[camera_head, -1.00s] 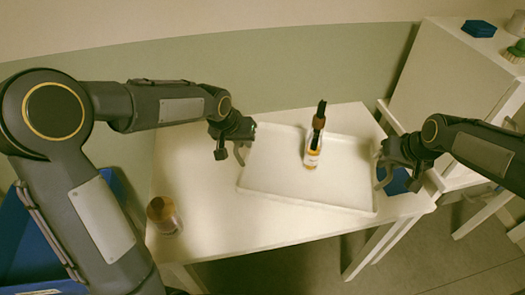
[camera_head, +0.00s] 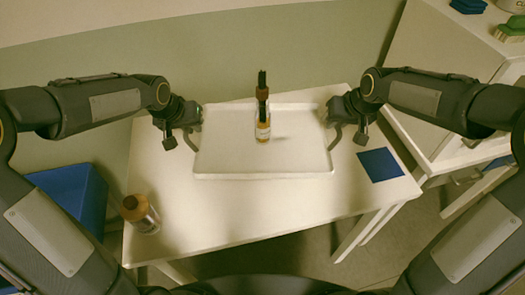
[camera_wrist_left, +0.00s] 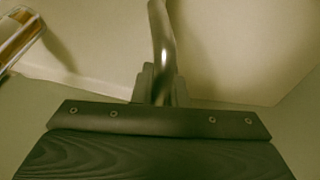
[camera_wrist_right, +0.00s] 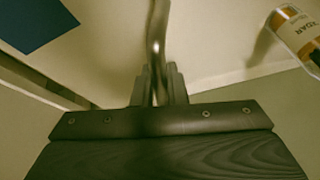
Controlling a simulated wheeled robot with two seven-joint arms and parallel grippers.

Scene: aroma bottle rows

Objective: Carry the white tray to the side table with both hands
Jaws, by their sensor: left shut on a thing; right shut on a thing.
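The white tray (camera_head: 230,165) is over the white table (camera_head: 290,208), roughly square to my view. A gap under it is hard to judge. An amber bottle with a dark top (camera_head: 263,128) stands upright on it; its label shows in the right wrist view (camera_wrist_right: 296,32). My left gripper (camera_head: 193,138) is shut on the tray's left edge, and my right gripper (camera_head: 335,137) on its right edge. In the left wrist view the closed fingers (camera_wrist_left: 162,55) hide the gripped spot. The right wrist view shows the right fingers (camera_wrist_right: 158,55) likewise closed.
A blue square (camera_head: 380,164) lies on the table right of the tray. A blue bin (camera_head: 70,195) is at the left. A white cabinet (camera_head: 450,75) with small items stands at the right.

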